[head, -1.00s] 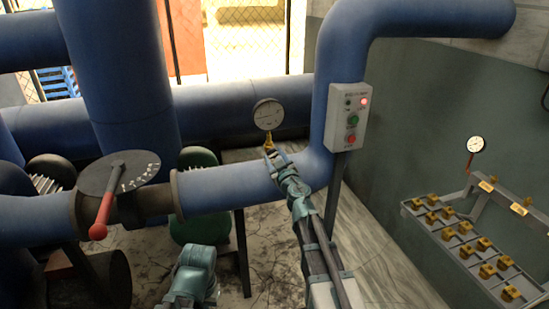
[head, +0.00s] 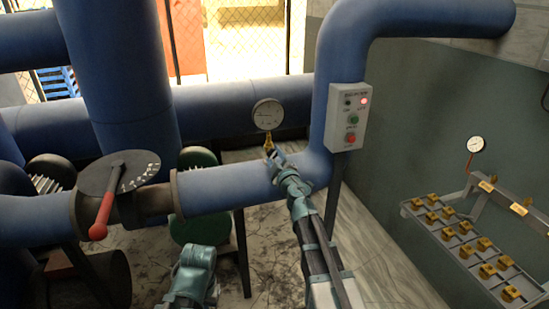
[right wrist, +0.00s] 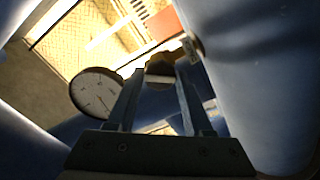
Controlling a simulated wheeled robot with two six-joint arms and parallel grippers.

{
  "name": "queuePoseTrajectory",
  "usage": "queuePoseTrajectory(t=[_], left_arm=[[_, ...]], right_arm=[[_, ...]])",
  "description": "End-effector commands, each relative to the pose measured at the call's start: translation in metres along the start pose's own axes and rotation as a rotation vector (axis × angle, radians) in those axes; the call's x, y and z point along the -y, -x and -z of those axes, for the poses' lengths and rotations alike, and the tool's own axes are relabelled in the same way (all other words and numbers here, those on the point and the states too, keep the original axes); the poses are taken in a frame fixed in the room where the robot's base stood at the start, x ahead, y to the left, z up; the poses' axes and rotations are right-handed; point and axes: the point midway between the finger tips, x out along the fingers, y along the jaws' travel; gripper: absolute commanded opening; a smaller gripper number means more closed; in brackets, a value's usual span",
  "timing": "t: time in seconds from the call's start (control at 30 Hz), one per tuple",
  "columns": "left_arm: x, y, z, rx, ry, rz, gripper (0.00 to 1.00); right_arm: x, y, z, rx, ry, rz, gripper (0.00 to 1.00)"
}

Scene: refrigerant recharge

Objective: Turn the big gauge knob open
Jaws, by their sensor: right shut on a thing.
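The big round white gauge (head: 267,114) stands on the blue pipe. Its brass knob (head: 268,143) is just below the dial. My right gripper (head: 272,156) is at this knob and shut on it. In the right wrist view the gauge dial (right wrist: 97,92) is left of the fingers, and the brown-gold knob (right wrist: 160,69) shows between the fingertips. The fingers cover part of the knob, and its turn angle is hard to read. My left arm shows at the bottom of the head view, but its gripper is not visible.
A black dial plate (head: 118,172) with a red lever (head: 101,216) is on the pipe at left. A control box (head: 347,117) with a lit red lamp is right of the gauge. A second gauge (head: 476,145) stands above a tray of brass blocks (head: 465,260) at right.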

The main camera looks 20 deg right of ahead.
Motion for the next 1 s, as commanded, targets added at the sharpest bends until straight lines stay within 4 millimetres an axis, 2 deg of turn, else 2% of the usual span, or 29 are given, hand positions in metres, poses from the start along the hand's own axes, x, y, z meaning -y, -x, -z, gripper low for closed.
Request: queuePoseTrajectory(t=[0.2, 0.57, 0.87, 0.9, 1.0], left_arm=[[0.0, -0.0004, 0.0, 0.0, 0.0, 0.0, 0.0], [0.0, -0.0004, 0.0, 0.0, 0.0, 0.0, 0.0], [0.0, -0.0003, 0.0, 0.0, 0.0, 0.0, 0.0], [0.0, -0.0004, 0.0, 0.0, 0.0, 0.0, 0.0], [0.0, -0.0003, 0.0, 0.0, 0.0, 0.0, 0.0]], right_arm=[[0.0005, 0.0017, 0.0, 0.0, 0.2, 0.001, 0.0], [0.0006, 0.0019, 0.0001, 0.0, 0.235, 0.001, 0.0], [0.0007, 0.002, 0.0001, -0.001, 0.55, 0.001, 0.0], [0.0007, 0.002, 0.0001, -0.001, 0.552, 0.001, 0.56], [0.0006, 0.0017, 0.0001, -0.001, 0.547, 0.001, 0.74]])
